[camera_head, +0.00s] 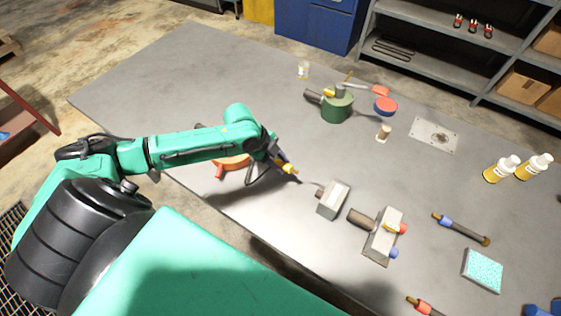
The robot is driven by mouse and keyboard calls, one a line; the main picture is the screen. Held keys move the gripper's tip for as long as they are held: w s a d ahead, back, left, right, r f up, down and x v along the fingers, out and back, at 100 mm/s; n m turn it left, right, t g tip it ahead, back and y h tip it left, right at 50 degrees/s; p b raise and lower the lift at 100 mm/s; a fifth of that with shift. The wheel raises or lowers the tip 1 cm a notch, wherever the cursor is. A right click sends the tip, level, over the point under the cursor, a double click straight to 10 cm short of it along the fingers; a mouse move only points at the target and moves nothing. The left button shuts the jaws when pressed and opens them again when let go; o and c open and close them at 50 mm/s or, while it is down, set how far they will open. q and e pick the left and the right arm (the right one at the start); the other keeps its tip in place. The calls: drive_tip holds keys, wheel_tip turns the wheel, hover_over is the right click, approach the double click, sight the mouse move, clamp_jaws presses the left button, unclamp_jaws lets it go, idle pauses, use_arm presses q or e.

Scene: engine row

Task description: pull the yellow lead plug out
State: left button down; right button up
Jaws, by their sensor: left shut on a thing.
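My left gripper (282,165) reaches in from the left over the table. It is shut on a small yellow and dark piece (290,169), which looks like the yellow lead plug. The piece is held clear of the grey block (333,200) to its right, with a thin dark tip pointing down right. Whether a lead joins it to the block is too small to tell. A second grey block (379,246) has a brown cylinder at its left and yellow, red and blue pieces on it. My right gripper is not in view.
The grey table (180,80) is clear at the back left.

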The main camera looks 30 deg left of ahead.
sight(285, 180)
use_arm(q)
drive_tip(key=shift+f+b, duration=2.35)
drive_tip(key=shift+f, duration=1.25)
drive_tip(key=c, duration=0.8)
unclamp_jaws()
drive_tip(key=shift+r, duration=0.1)
drive_tip(key=shift+s, duration=0.1)
drive_tip(key=shift+r+p, duration=0.25)
drive_tip(key=shift+p, duration=0.25)
